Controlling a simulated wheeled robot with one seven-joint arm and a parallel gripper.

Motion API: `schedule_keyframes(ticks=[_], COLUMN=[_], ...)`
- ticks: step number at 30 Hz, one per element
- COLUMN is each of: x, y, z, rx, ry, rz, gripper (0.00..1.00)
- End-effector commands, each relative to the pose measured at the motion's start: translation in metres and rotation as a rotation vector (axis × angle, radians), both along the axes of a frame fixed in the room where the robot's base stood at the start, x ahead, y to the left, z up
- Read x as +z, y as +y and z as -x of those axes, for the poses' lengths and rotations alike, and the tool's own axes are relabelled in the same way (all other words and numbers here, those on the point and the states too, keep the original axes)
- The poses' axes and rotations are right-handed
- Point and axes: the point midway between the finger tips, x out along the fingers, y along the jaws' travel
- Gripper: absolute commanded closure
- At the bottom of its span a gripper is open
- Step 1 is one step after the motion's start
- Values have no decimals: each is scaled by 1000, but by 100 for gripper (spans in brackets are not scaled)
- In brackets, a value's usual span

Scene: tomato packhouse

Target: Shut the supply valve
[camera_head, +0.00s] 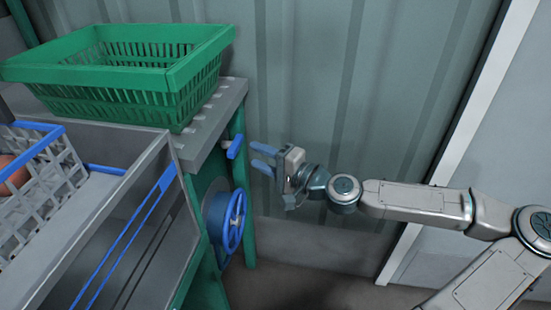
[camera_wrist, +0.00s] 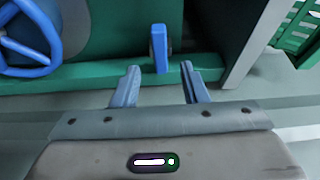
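A small blue lever handle (camera_head: 235,148) is on the side of the green frame, just below the grey top; it looks like a valve handle. In the wrist view the lever (camera_wrist: 160,50) stands upright in the picture, ahead of the gap between my fingers. A blue handwheel (camera_head: 234,221) is lower on the same frame and shows at the upper left of the wrist view (camera_wrist: 30,38). I cannot tell from labels which one is the supply valve. My gripper (camera_head: 254,156) is open and empty, its blue fingers (camera_wrist: 160,69) pointing at the lever, a short gap away.
A green crate (camera_head: 130,77) sits on the grey top (camera_head: 215,120) above the lever. A grey crate (camera_head: 45,185) with a reddish item is at the left. A corrugated wall (camera_head: 300,80) stands close behind my gripper. The floor below my gripper is clear.

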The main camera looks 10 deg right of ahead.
Motion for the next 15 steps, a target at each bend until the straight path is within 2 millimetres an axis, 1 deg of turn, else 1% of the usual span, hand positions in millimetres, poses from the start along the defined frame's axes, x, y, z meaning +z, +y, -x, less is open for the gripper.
schedule_keyframes(ticks=[1,6,10,15], x=[2,1,0,0], y=[-7,-21,-27,-29], z=[5,19,24,27], rx=[-2,-1,-1,1], ry=[1,0,0,-1], rz=[-2,0,0,1], gripper=[60,60,60,60])
